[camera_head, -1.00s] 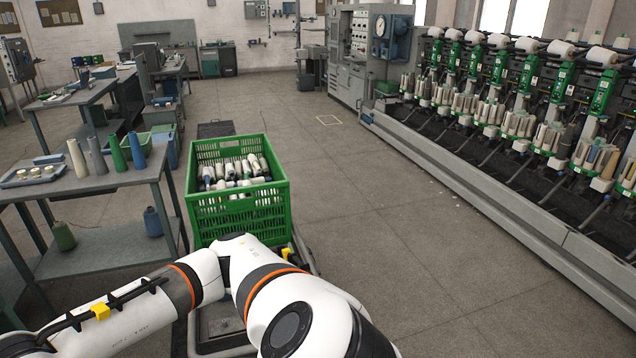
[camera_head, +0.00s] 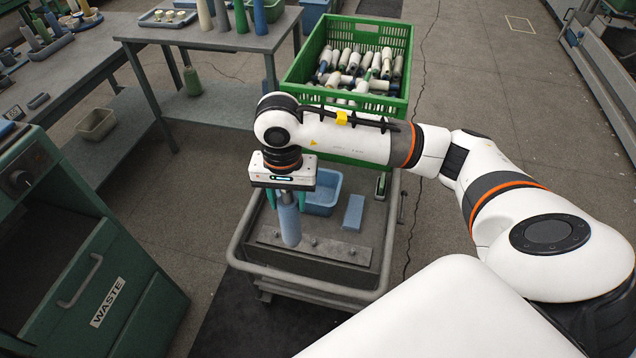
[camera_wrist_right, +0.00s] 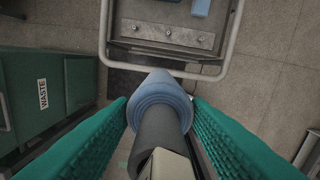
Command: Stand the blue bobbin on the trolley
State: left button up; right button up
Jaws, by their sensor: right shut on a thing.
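The blue bobbin (camera_head: 289,222) hangs roughly upright below my right gripper (camera_head: 287,200), whose teal fingers are shut on it. In the right wrist view the bobbin (camera_wrist_right: 157,92) points away from the camera between the two fingers. The grey trolley (camera_head: 375,294) has a rounded rail and a plate with several short pegs (camera_head: 312,246). In the head view the bobbin overlaps the left part of this plate. In the wrist view the trolley rail (camera_wrist_right: 228,50) lies beyond the bobbin's end. The height gap is hard to tell. My left gripper is out of view.
A blue bin (camera_head: 322,195) and a blue block (camera_head: 354,212) sit on the trolley behind the plate. A green crate (camera_head: 398,52) full of bobbins stands behind my arm. A green waste cabinet (camera_head: 105,290) is at left. A table (camera_head: 262,40) with cones stands behind left.

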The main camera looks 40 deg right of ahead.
pick_arm(q)
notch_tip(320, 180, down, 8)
jog(key=b, duration=0.8)
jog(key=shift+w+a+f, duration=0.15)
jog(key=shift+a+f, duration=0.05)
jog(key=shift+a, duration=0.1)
pick_arm(e)
jog(key=w+d+f+m, duration=0.3)
jog(key=f+m, duration=0.4)
jog(key=w+d+f+m, duration=0.3)
jog(key=d+f+m, duration=0.1)
jog(key=f+m, duration=0.3)
jog(key=w+d+f+m, duration=0.2)
jog(key=d+f+m, duration=0.2)
jog(key=f+m, duration=0.4)
jog(key=shift+w+d+m, duration=0.25)
jog(key=shift+w+m, duration=0.15)
jog(key=shift+m, duration=0.3)
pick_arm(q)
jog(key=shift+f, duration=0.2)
pick_arm(e)
jog(key=shift+f, duration=0.2)
pick_arm(q)
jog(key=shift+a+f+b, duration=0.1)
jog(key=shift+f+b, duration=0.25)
jog(key=shift+b, duration=0.15)
pick_arm(e)
jog(key=shift+a+f, duration=0.1)
jog(key=shift+f, duration=0.3)
